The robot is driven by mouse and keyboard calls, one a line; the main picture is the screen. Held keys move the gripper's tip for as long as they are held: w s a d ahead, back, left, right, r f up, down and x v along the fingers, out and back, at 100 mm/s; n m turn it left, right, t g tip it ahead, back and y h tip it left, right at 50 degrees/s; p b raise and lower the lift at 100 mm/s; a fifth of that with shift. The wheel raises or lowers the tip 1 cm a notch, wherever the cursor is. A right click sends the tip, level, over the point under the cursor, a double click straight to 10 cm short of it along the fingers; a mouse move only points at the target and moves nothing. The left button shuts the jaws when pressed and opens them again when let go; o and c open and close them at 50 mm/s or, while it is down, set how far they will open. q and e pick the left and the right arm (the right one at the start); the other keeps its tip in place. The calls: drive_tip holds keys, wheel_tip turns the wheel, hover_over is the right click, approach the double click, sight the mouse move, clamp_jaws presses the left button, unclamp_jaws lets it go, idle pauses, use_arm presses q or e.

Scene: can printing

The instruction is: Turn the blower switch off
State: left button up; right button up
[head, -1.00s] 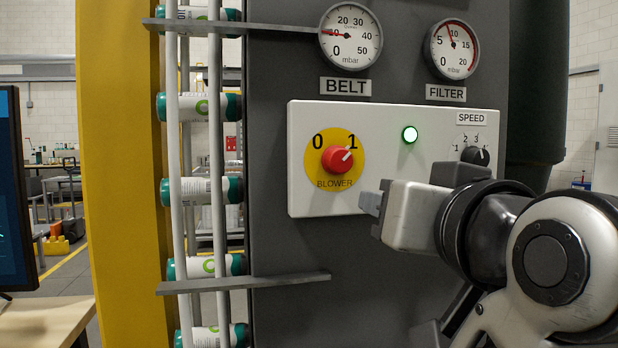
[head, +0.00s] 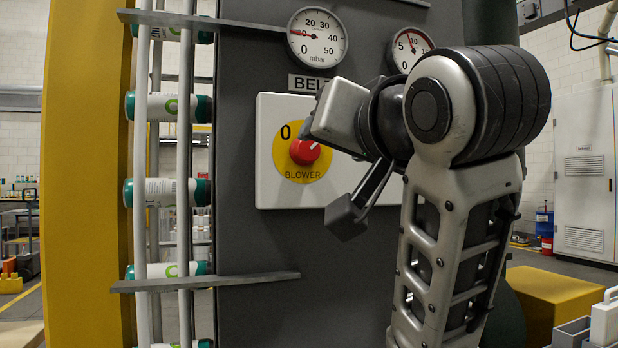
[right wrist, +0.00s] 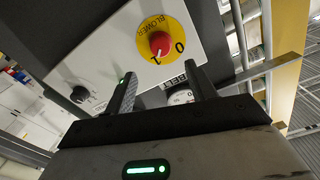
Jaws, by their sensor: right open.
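The blower switch (head: 304,151) is a red knob on a yellow disc on the white panel (head: 270,195). Its white mark points up and right, away from the 0; the 1 is hidden behind my right gripper in the head view. The switch also shows in the right wrist view (right wrist: 160,44). My right gripper (head: 308,128) is just up and right of the knob in the head view. In the right wrist view its two fingers (right wrist: 163,76) are apart and empty, with the knob beyond the gap between their tips. Contact with the knob cannot be told.
The belt gauge (head: 318,37) and filter gauge (head: 410,45) sit above the panel. The speed knob (right wrist: 79,94) and green light show in the right wrist view. A rack of cans (head: 168,192) with a projecting metal bar (head: 205,283) stands left of the panel.

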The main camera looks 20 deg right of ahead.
sight(310, 149)
drive_tip(key=w+p, duration=0.1)
drive_tip(key=w, duration=0.9)
drive_tip(key=shift+w+a+p, duration=0.1)
drive_tip(key=shift+w+p, duration=0.05)
drive_tip(key=shift+p, duration=0.2)
drive_tip(key=c, duration=1)
